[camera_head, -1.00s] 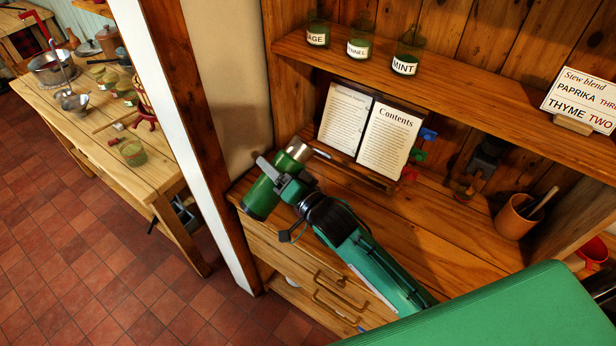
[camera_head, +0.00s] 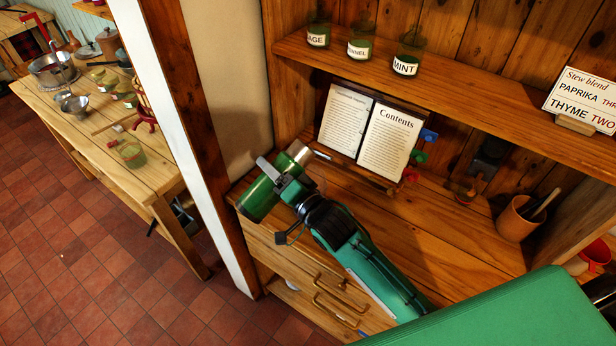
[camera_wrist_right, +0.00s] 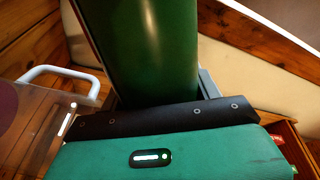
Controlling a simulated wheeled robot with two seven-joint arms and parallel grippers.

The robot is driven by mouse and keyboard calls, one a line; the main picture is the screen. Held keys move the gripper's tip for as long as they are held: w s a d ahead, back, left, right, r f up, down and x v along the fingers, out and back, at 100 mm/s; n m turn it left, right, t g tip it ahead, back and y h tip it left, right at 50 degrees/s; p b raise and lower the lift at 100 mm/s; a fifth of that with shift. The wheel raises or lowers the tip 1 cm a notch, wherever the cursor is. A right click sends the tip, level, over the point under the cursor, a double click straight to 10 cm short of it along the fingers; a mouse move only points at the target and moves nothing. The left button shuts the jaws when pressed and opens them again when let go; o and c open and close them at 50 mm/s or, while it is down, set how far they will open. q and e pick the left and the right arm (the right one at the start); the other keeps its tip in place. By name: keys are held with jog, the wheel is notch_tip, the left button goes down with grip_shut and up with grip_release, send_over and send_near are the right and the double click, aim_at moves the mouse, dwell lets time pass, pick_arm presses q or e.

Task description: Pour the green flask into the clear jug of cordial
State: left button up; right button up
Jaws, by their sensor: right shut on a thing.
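The green flask (camera_head: 261,198) has a silver neck end and is held in my right gripper (camera_head: 281,179) above the left end of the wooden counter. The flask leans, with its silver end toward the upper right in the head view. In the right wrist view the green flask (camera_wrist_right: 150,50) stands large between the jaws. At that view's left edge is a clear vessel with a pale handle (camera_wrist_right: 62,73) and dark purplish contents, which looks like the jug. In the head view the jug is mostly hidden around my gripper. My left gripper is not in view.
An open book (camera_head: 366,135) stands on the counter (camera_head: 440,240) behind my gripper. A shelf (camera_head: 470,105) with labelled jars crosses above. A brown pot (camera_head: 515,220) stands at the right. A wooden post (camera_head: 190,110) rises at the left. The counter's middle is fairly clear.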

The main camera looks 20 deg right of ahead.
jog(key=shift+a+f+m+b, duration=0.15)
jog(key=shift+f+m+b, duration=0.65)
jog(key=shift+m+b, duration=0.45)
dwell(0.4)
jog(key=shift+s+a+m+p, duration=0.15)
jog(key=shift+m+p, duration=0.4)
jog(key=shift+m, duration=0.3)
jog(key=shift+r+m+t+p, duration=0.3)
jog(key=shift+r+m+p, duration=0.4)
jog(key=shift+m+p, duration=0.3)
dwell(0.6)
jog(key=shift+w+d+f+m+p, duration=0.15)
jog(key=shift+d+m+p, duration=0.25)
jog(key=shift+m, duration=0.4)
dwell(3.1)
